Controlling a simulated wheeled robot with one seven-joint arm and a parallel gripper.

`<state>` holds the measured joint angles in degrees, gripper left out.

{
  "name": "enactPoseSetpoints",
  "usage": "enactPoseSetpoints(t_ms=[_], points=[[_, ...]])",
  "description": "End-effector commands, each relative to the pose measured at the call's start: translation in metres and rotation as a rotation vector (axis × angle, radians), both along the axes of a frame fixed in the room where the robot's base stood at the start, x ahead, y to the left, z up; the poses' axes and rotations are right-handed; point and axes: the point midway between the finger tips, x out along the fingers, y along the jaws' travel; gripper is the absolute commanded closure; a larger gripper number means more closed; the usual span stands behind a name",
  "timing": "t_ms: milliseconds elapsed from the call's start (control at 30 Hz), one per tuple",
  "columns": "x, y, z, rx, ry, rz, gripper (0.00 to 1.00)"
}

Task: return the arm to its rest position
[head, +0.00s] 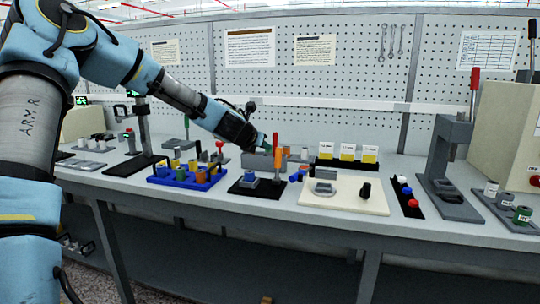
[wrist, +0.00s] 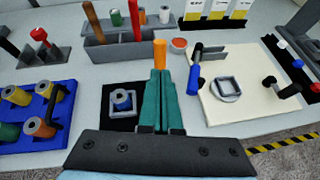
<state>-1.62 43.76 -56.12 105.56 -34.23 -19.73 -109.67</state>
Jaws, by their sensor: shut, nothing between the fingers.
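My gripper (head: 264,144) is at the end of my blue arm, which reaches from the left over the bench. In the wrist view its two teal fingers (wrist: 160,92) are pressed together with nothing between them. An orange upright piece (wrist: 160,54) shows just beyond the fingertips; I cannot tell whether they touch it. The head view shows this fixture (head: 249,181) below my gripper.
A blue rack (head: 188,177) with several spools stands left of the black mat. A cream board (head: 343,195) lies to the right. A grey bin (wrist: 110,51) with upright handles stands behind. A grey press (head: 447,160) stands at the right. The pegboard wall (head: 300,100) is behind the bench.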

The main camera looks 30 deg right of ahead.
Motion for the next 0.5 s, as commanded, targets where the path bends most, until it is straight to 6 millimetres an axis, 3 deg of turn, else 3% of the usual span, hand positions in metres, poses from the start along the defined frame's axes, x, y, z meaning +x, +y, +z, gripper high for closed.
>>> enactPoseSetpoints(t_ms=[200, 500], points=[[-0.0096, 0.0122, 0.0064, 0.001, 0.002, -0.001, 1.00], [-0.0103, 0.0125, 0.0072, 0.002, 0.003, -0.002, 1.00]])
